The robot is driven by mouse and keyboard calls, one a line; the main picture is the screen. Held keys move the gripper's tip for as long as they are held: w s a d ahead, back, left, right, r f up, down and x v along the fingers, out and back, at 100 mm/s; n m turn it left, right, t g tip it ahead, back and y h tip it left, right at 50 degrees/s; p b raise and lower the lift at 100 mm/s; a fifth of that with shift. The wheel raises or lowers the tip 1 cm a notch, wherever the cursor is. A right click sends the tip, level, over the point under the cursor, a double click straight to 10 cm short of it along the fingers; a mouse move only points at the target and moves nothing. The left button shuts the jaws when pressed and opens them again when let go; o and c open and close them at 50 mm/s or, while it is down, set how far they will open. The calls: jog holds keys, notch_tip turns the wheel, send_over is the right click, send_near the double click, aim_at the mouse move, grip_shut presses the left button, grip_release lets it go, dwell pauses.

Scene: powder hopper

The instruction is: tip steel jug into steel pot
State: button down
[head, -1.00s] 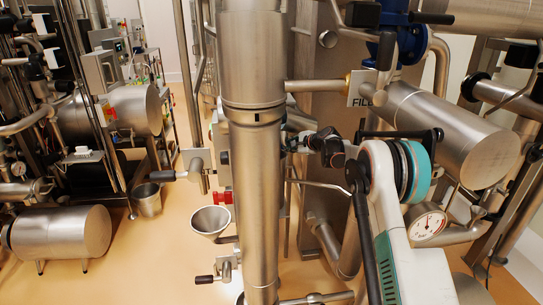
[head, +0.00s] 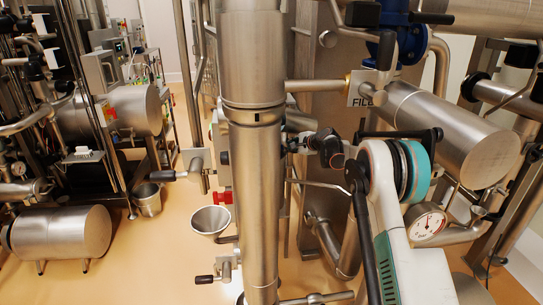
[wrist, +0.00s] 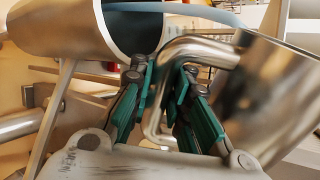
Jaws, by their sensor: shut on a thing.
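The steel jug (wrist: 275,95) fills the right of the wrist view, with its bent tubular handle (wrist: 195,48) reaching left. My gripper (wrist: 165,85) has its green-padded fingers on either side of the handle and is shut on it. The jug's contents do not show, and I cannot tell its exact tilt. In the head view the jug and fingers do not show; the arm passes behind the tall steel column. A pot-like open steel vessel (head: 148,199) stands at left in the head view. I cannot tell for sure whether it is the steel pot.
The tall steel column (head: 252,180) blocks the middle of the head view. A steel funnel (head: 210,222) and handled valves stand left of it. A large steel cylinder (wrist: 60,25) with a dark opening is close to the fingers. Bare floor (head: 150,265) shows at lower left.

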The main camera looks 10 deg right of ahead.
jog(key=shift+a+r+n+h, duration=0.1)
jog(key=shift+r+n+h, duration=0.3)
jog(key=shift+n+h, duration=0.15)
dwell(1.8)
jog(key=shift+w+d+f+n+h, duration=0.1)
jog(key=shift+d+f+n+h, duration=0.25)
jog(key=shift+n+h, duration=0.15)
dwell(1.2)
